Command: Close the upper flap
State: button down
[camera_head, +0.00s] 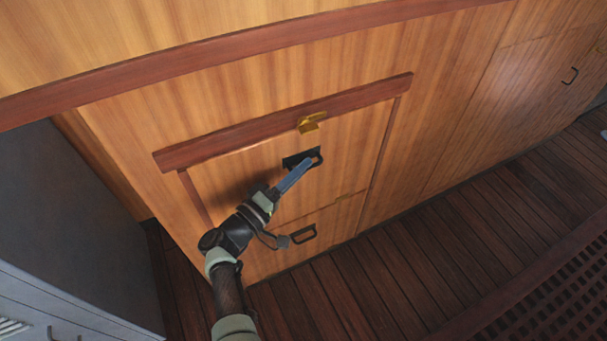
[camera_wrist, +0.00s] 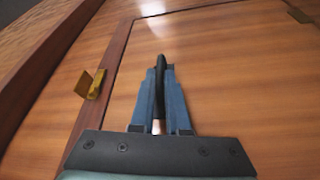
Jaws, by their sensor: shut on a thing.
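The upper flap (camera_head: 355,139) is a wooden panel set in a reddish wood frame on the cabinet front. It looks upright and about level with the frame; I cannot tell if a small gap stays at its top edge. It fills much of the wrist view (camera_wrist: 240,72). Its black handle (camera_head: 318,155) is between the fingers of my gripper (camera_head: 305,166). In the wrist view my gripper (camera_wrist: 160,85) is shut on the handle (camera_wrist: 165,57). A brass latch (camera_head: 311,122) sits on the top rail above the flap, also seen in the wrist view (camera_wrist: 91,84).
Below is a lower flap with a black handle (camera_head: 303,234) and a brass latch (camera_head: 345,196). A grey cabinet (camera_head: 75,210) stands at the left. The plank floor (camera_head: 440,240) is clear in front, with a dark grating (camera_head: 550,300) at the lower right.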

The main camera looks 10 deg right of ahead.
jog(key=shift+w+a+r, duration=0.2)
jog(key=shift+w+r, duration=0.1)
jog(key=shift+r, duration=0.05)
jog(key=c, duration=0.9)
grip_release()
jog(key=shift+f, duration=0.1)
jog(key=shift+s+d+f, duration=0.1)
jog(key=shift+f, duration=0.05)
jog(key=p+v, duration=0.2)
jog(key=v, duration=1.1)
jog(key=shift+p, duration=0.3)
